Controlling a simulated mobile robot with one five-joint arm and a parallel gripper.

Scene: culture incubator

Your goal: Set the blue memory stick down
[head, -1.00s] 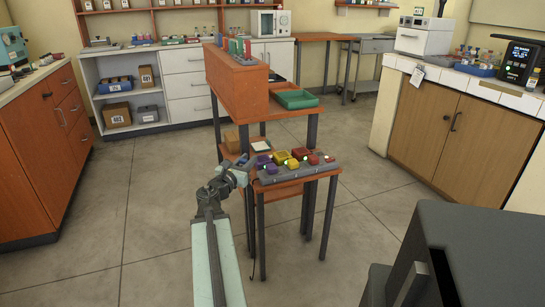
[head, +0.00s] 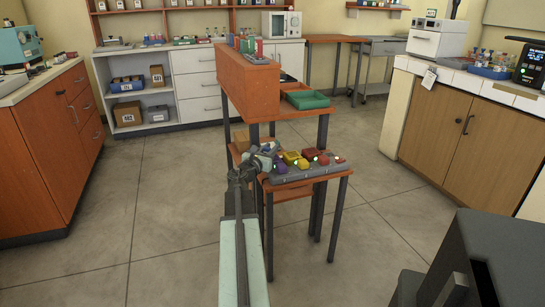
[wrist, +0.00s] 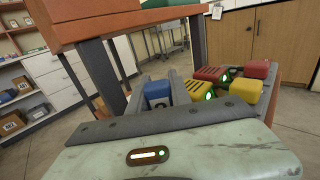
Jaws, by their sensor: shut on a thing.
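The blue memory stick (wrist: 157,90) shows in the wrist view between the two grey fingers of my gripper (wrist: 157,84), which is shut on it. In the head view my gripper (head: 264,158) is at the left end of a grey rack (head: 306,174) on a small orange table; I cannot make out the stick there. In the wrist view, red (wrist: 211,74) and yellow (wrist: 245,89) blocks are right of my fingers. Whether the stick touches anything below is hidden.
An orange box-like shelf (head: 247,83) rises behind the rack, with a green tray (head: 307,100) beside it. The orange table (head: 338,171) has a narrow bare right edge. Open floor (head: 375,215) lies to the right; a dark grey block (head: 495,250) stands front right.

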